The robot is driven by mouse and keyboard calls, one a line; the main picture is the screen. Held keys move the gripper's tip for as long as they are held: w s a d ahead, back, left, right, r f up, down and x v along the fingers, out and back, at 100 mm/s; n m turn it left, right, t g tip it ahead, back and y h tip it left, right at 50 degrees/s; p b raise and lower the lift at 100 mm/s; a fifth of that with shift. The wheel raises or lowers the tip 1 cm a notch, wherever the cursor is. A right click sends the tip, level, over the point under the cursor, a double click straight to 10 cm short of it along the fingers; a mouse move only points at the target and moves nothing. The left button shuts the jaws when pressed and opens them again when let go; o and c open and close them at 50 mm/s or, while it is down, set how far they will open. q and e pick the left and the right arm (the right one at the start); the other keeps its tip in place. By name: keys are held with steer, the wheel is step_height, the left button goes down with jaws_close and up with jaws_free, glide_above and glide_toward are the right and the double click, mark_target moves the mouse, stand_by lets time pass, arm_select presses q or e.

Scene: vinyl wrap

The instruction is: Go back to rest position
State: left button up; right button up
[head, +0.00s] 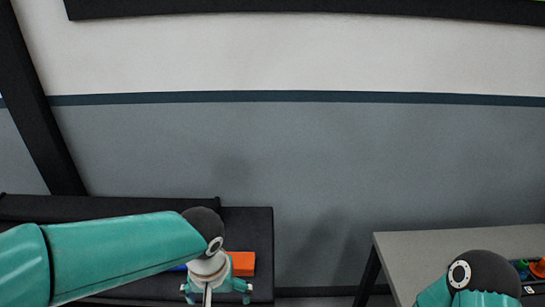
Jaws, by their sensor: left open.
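My left arm reaches in from the left, and my left gripper (217,291) is at the bottom, left of centre. It is open, with its two fingers spread apart, and I see nothing between them. It is in front of a black bench (250,222). Part of my right arm shows at the bottom right, in front of the grey table (420,246). My right gripper itself is out of the frame.
An orange block (242,262) lies on the black bench, partly hidden behind my left gripper. A bit of something blue (178,267) shows beside my left wrist. Small coloured items (538,268) are at the table's right. Floor shows between bench and table.

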arm_select(q)
steer(key=s+a+f+n+g, duration=0.1)
steer(key=s+a+f+g, duration=0.15)
steer(key=f, duration=0.45)
steer(key=s+a+f+n+g, duration=0.1)
steer(key=s+a+f+g, duration=0.15)
steer(key=f, duration=0.45)
steer(key=s+d+f+n+h, duration=0.1)
steer(key=s+d+f+h, duration=0.25)
steer(key=s+f, duration=1)
steer(key=w+f+m+t, duration=0.1)
steer(key=w+f+t, duration=0.2)
steer(key=w, duration=0.3)
steer(key=shift+t+h, duration=0.35)
steer(key=shift+t, duration=0.15)
steer(key=shift+w, duration=0.1)
